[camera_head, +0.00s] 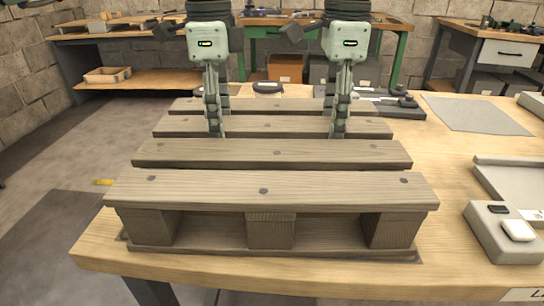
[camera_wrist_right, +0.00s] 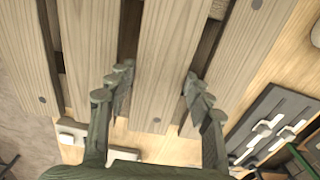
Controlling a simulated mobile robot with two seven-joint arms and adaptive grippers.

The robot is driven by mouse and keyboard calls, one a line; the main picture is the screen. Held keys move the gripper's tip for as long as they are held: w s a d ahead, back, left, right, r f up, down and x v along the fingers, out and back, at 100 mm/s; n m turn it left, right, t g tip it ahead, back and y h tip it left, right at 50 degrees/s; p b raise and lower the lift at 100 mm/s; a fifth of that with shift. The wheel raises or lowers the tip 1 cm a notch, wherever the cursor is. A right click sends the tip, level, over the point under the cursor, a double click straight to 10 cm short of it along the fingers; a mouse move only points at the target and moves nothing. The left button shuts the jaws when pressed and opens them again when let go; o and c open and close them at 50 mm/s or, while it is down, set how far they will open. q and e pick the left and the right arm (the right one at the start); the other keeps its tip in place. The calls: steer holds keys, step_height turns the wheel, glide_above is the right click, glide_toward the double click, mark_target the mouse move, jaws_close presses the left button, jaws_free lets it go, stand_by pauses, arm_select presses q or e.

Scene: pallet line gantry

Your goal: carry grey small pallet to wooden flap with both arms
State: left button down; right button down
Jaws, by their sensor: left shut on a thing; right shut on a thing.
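The grey small pallet (camera_head: 290,190) has weathered slats and blocks and sits level at the front of the wooden bench top (camera_head: 450,140). I cannot tell whether its underside touches the bench. My left gripper (camera_head: 215,128) points down and is shut on a slat of the pallet, left of its middle. My right gripper (camera_head: 340,128) is shut on the same slat further right. In the right wrist view its fingers (camera_wrist_right: 160,88) straddle the slat (camera_wrist_right: 172,40). The fingertips are partly hidden between slats in the head view. I cannot pick out a separate wooden flap.
A grey sheet (camera_head: 480,115) lies flat on the bench at the right. A grey tray (camera_head: 515,178) and a grey box with a white button (camera_head: 505,235) stand at the right edge. Dark fixtures (camera_head: 395,103) lie behind the pallet. Open floor (camera_head: 50,160) lies left.

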arm_select(q)
steer(key=shift+r, duration=0.15)
arm_select(e)
steer(key=shift+r, duration=0.15)
